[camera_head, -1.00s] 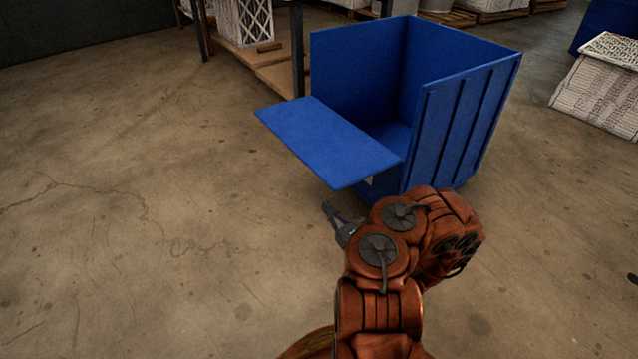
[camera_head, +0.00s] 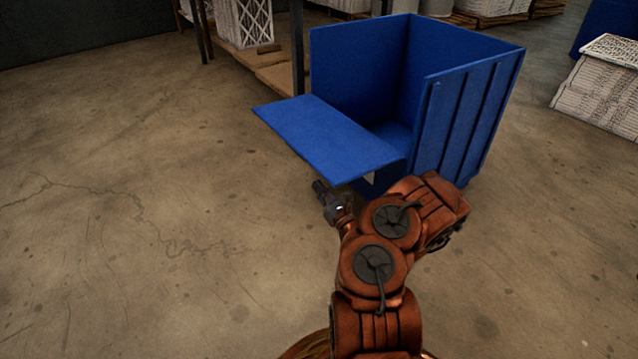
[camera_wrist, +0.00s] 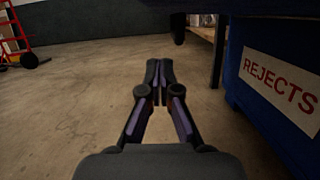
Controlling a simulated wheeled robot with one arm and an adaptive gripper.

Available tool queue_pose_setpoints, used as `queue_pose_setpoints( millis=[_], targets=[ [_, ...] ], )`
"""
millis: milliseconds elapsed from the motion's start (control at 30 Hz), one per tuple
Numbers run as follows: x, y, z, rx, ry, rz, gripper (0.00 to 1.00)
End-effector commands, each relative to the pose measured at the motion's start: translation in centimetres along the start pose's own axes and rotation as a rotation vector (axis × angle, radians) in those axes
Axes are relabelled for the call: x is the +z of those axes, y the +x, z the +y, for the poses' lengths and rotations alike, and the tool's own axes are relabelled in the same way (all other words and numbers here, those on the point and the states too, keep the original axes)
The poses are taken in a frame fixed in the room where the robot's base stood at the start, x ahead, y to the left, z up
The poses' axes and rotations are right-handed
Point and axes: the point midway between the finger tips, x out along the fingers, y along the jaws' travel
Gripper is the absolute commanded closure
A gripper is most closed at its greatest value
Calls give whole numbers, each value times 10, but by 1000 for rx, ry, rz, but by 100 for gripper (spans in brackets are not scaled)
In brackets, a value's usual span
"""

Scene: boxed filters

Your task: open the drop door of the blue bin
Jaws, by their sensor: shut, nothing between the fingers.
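The blue bin (camera_head: 466,118) stands on the floor with an open top. Its drop door (camera_head: 328,138) is folded out toward the left and lies about level, like a shelf. In the wrist view the bin's blue lower wall (camera_wrist: 245,100) is at the right, with a white REJECTS label (camera_wrist: 283,80). My gripper (camera_head: 322,188) is just below and in front of the door's near edge, apart from it as far as I can see. In the wrist view my gripper (camera_wrist: 158,82) has its fingers together and empty, pointing along the floor beside the bin.
A shelf with a dark post (camera_head: 298,48) and a wooden board (camera_head: 275,80) stands behind the bin. White filter stacks (camera_head: 604,85) lie at the right. A red ladder-like frame (camera_wrist: 12,32) shows far left in the wrist view. The floor at left is clear.

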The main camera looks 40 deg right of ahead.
Motion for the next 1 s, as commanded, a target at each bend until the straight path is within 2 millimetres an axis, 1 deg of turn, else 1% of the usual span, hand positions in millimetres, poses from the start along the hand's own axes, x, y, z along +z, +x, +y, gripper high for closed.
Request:
queue_pose_setpoints(
  millis=[33, 300, 600, 1000],
  targets=[
    [0, 5, 0, 0, -1, -3, 100],
    [21, 8, 0, -1, 1, -2, 100],
    [36, 12, -1, -3, 0, -2, 100],
    [39, 13, 0, -1, 0, 0, 100]
  ],
)
